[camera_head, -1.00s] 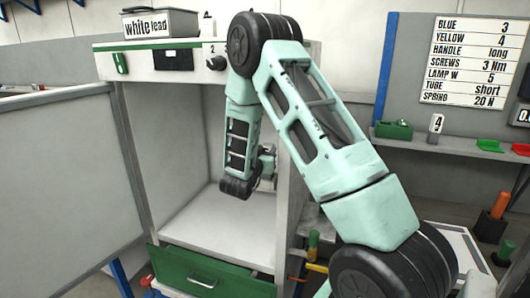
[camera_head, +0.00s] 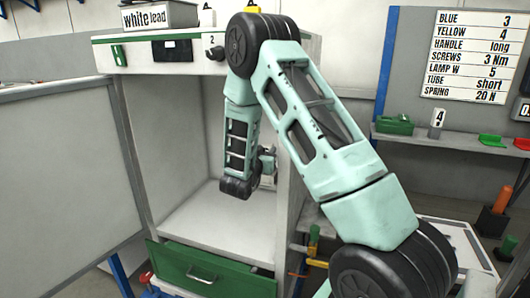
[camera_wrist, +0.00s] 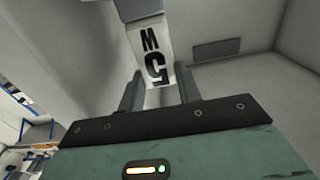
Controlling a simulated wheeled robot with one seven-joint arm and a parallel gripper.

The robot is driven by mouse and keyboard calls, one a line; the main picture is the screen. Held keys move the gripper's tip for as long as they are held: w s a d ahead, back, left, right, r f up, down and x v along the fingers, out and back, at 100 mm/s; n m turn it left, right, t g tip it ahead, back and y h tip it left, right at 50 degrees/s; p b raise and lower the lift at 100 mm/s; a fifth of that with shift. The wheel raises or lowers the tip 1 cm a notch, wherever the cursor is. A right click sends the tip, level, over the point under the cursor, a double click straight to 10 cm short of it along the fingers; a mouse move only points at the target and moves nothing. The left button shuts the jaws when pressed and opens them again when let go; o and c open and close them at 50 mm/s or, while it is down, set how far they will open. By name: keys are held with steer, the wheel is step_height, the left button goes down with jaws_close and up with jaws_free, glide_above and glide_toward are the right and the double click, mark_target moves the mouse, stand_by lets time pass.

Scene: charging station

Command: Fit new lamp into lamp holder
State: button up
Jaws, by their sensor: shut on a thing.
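A grey piece (camera_wrist: 138,9), perhaps the lamp holder, shows at the top edge, right at the lamp's far end. I cannot tell whether the lamp is seated in it or only close to it. In the head view my arm reaches into the open white cabinet (camera_head: 178,140). My gripper and the lamp are mostly hidden there behind my arm.
A green drawer (camera_head: 210,272) sticks out below the cabinet. The open door panel (camera_head: 60,185) stands at the left. A shelf (camera_head: 450,147) with small parts and a list sign (camera_head: 470,55) are at the right. A dark rectangle (camera_wrist: 216,48) marks the cabinet wall.

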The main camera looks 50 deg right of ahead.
steer(key=o, duration=1.1)
steer(key=b+v, duration=0.5)
steer(key=v, duration=1.2)
steer(key=shift+s+a+f+b, duration=0.1)
steer(key=shift+a+f+b, duration=0.1)
steer(key=shift+b, duration=0.1)
